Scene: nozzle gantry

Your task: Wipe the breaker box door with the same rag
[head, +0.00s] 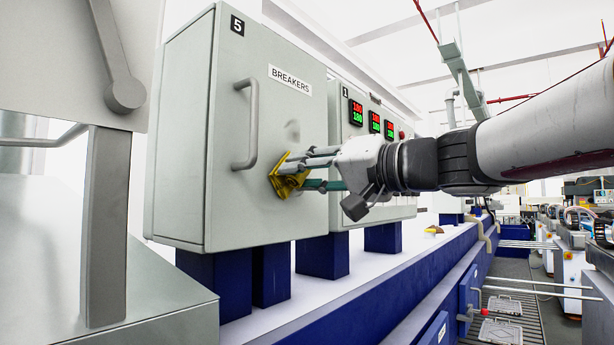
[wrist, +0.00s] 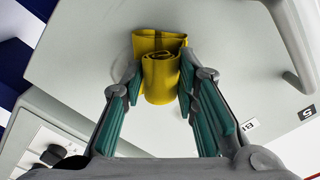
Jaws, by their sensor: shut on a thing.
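The breaker box (head: 183,130) is a grey cabinet with a door (head: 285,115) labelled BREAKERS and numbered 5. A grey bar handle (head: 247,125) is on the door's left side. My gripper (head: 292,176) is at the lower middle of the door, right of the handle. It is shut on a folded yellow rag (head: 283,186), which appears to touch the door. In the wrist view the rolled rag (wrist: 161,75) sits between the green-padded fingers (wrist: 155,90). A faint grey smudge (head: 293,131) shows on the door above the rag.
A second cabinet (head: 350,150) with red and green displays stands right of the breaker box. Blue supports (head: 271,274) hold the boxes above a white ledge. A grey post (head: 105,225) and metal surface (head: 150,290) are at the left. A walkway (head: 515,315) lies lower right.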

